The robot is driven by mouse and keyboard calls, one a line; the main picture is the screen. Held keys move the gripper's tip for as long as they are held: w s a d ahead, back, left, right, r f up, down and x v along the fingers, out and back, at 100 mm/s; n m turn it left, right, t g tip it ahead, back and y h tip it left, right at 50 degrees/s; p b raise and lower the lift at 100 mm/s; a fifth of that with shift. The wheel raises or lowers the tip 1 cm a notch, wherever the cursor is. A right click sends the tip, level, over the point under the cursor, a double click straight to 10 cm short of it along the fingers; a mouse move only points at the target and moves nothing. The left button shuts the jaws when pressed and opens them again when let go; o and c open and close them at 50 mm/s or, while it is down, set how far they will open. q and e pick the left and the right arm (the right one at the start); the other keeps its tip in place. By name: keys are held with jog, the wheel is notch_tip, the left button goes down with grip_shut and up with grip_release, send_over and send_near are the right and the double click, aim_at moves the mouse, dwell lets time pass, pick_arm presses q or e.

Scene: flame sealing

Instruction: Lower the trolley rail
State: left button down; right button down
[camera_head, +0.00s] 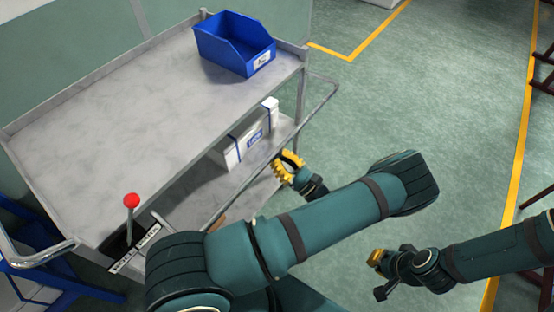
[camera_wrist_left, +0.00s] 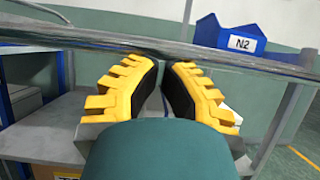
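The grey metal trolley (camera_head: 130,105) has a tubular rail (camera_head: 318,108) along its near side, running from the right corner down to the left. Part of the rail is hidden behind my left arm. My left gripper (camera_head: 286,163), with yellow toothed fingers, is beside the rail. In the left wrist view, a gap shows between the fingers (camera_wrist_left: 163,75), with nothing held. A metal bar (camera_wrist_left: 85,47) crosses just beyond the fingertips; contact cannot be told. My right gripper (camera_head: 376,258) is at lower right, away from the trolley; its finger gap is unclear.
A blue bin (camera_head: 235,42) stands on the top shelf's far right corner. A white box (camera_head: 245,140) is on the lower shelf. A red-knobbed lever (camera_head: 131,201) stands at the near left. Green floor right of the trolley is clear.

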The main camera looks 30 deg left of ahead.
pick_arm(q)
jog(key=shift+r, duration=0.3)
jog(key=d+f+b, duration=0.3)
jog(key=d+f, duration=0.5)
jog(key=d, duration=0.2)
jog(key=shift+s+f, duration=0.35)
jog(key=shift+s, duration=0.05)
